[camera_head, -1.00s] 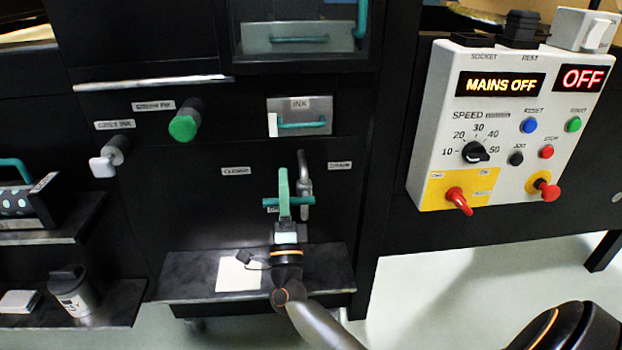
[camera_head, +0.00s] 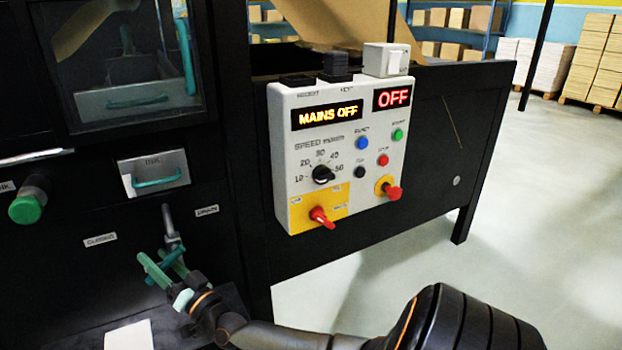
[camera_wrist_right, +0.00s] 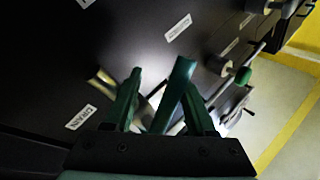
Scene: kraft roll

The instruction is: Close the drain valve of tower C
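The drain valve shows as a grey pipe (camera_head: 171,228) with a teal handle (camera_head: 154,277), beside the DRAIN label (camera_head: 207,211) on the black machine front. My right gripper (camera_head: 156,256) reaches it from the lower right, its two green fingers apart and the handle crossing at them. In the right wrist view, the teal handle (camera_wrist_right: 178,82) lies between the parted fingers (camera_wrist_right: 163,97), nearer the right one, with a gap to the left one. Whether a finger touches it I cannot tell. My left gripper is not in view.
A control panel (camera_head: 285,155) reading MAINS OFF stands right of the valve. A green-ended knob (camera_head: 27,207) and an INK drawer (camera_head: 153,174) are on the machine front. A dark shelf with a white sheet (camera_head: 128,335) lies below. Open floor (camera_head: 540,230) is at the right.

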